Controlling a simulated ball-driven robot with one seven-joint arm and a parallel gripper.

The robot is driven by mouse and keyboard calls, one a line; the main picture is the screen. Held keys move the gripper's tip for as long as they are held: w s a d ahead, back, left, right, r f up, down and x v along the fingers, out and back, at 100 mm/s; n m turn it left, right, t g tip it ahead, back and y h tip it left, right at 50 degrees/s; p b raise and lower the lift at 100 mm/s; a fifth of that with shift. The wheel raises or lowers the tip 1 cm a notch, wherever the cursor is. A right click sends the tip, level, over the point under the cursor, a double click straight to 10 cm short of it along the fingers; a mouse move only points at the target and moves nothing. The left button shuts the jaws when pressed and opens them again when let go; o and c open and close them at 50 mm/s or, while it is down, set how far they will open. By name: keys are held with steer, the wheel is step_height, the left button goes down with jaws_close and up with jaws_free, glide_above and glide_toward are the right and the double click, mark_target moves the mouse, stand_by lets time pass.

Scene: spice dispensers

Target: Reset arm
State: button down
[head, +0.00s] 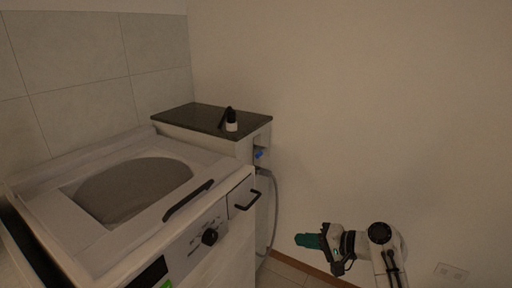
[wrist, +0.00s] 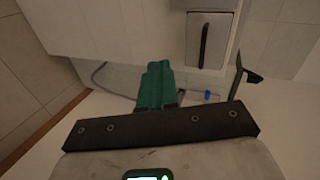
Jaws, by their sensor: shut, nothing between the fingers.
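My gripper (head: 309,241) has green fingers and is at the lower right in the head view, in front of the bare wall. It points left, toward the white appliance, and is apart from it. In the wrist view my gripper (wrist: 158,68) shows its green fingers together, with nothing between them. Part of my arm shows at the right of it in the head view.
A white washing machine (head: 215,262) with a dark handle stands at the left. Behind it, a dark countertop (head: 180,117) bears a small black-and-white dispenser (head: 231,126). A grey hose (head: 273,205) hangs beside the cabinet. An outlet (head: 451,273) is at the lower right.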

steer(key=s+f+n+g+h+p, duration=0.1)
steer(key=s+f+h+p, duration=0.1)
steer(key=s+f, duration=0.35)
steer(key=s+f+n+g+h+p, duration=0.1)
steer(key=s+f+g+h, duration=0.1)
steer(key=s, duration=0.7)
steer(key=s+d+r+n+g+h+p, duration=0.1)
steer(key=s+d+g+h+p, duration=0.1)
steer(key=s, duration=1.2)
steer(key=s+d+r+n+g+h+p, duration=0.2)
steer(key=s+d+h, duration=0.3)
steer(key=s, duration=1)
steer(key=shift+s+d+n+p, duration=0.3)
steer(key=shift+d+p, duration=0.6)
steer(key=shift+d, duration=0.3)
